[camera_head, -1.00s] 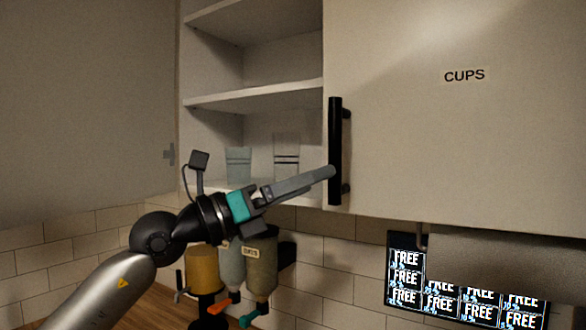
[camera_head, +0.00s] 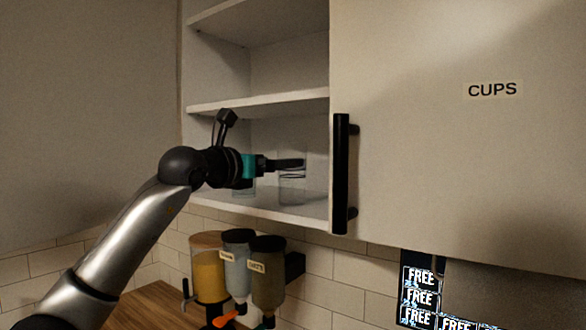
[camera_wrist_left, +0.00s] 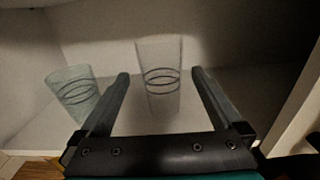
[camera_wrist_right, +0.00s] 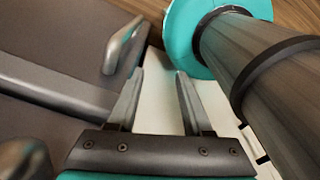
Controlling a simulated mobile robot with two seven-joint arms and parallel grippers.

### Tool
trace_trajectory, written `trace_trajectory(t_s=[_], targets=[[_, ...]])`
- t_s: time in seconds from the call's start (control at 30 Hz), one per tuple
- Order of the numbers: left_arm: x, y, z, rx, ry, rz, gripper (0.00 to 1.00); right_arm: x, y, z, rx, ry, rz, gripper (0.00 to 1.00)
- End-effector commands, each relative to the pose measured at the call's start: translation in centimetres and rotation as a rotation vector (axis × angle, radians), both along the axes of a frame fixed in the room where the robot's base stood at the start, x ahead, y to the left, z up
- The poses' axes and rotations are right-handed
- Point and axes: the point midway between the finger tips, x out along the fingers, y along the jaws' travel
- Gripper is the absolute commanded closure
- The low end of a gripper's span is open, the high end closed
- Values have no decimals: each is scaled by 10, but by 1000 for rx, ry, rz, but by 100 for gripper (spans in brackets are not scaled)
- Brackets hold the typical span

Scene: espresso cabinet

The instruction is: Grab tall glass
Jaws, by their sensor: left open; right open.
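The tall glass (camera_head: 292,184) stands upright on the cabinet's lower shelf, clear with dark bands. It also shows in the left wrist view (camera_wrist_left: 159,76), between the two fingers and a little beyond them. A shorter glass (camera_head: 244,187) stands to its left, partly behind my gripper; in the left wrist view this glass (camera_wrist_left: 72,92) is outside the left finger. My left gripper (camera_head: 300,163) is open inside the cabinet, level with the tall glass. My right gripper (camera_wrist_right: 158,78) is open and empty, seen only in its own wrist view.
The lower shelf (camera_head: 262,208) has a middle shelf (camera_head: 265,101) above it. The cups door (camera_head: 430,130) with its black handle (camera_head: 341,175) borders the opening on the right. Dispensers (camera_head: 268,275) hang below the cabinet. A wooden counter (camera_head: 150,308) lies under them.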

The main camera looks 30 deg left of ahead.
Motion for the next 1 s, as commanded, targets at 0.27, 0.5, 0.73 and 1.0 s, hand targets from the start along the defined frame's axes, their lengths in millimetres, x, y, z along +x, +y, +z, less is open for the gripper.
trace_trajectory(t_s=[0.27, 0.5, 0.73, 1.0], targets=[[17, -3, 2, 0, 0, -1, 0, 2, 0, 10, 0, -2, -1, 50], [45, -8, 7, -2, 0, -2, 0, 4, 0, 32, -1, -5, -1, 50], [61, -10, 4, 0, 0, -1, 0, 4, 0, 39, -1, -5, -2, 50], [62, -10, 2, 0, 0, -1, 2, 5, -1, 38, 0, -6, -2, 50]])
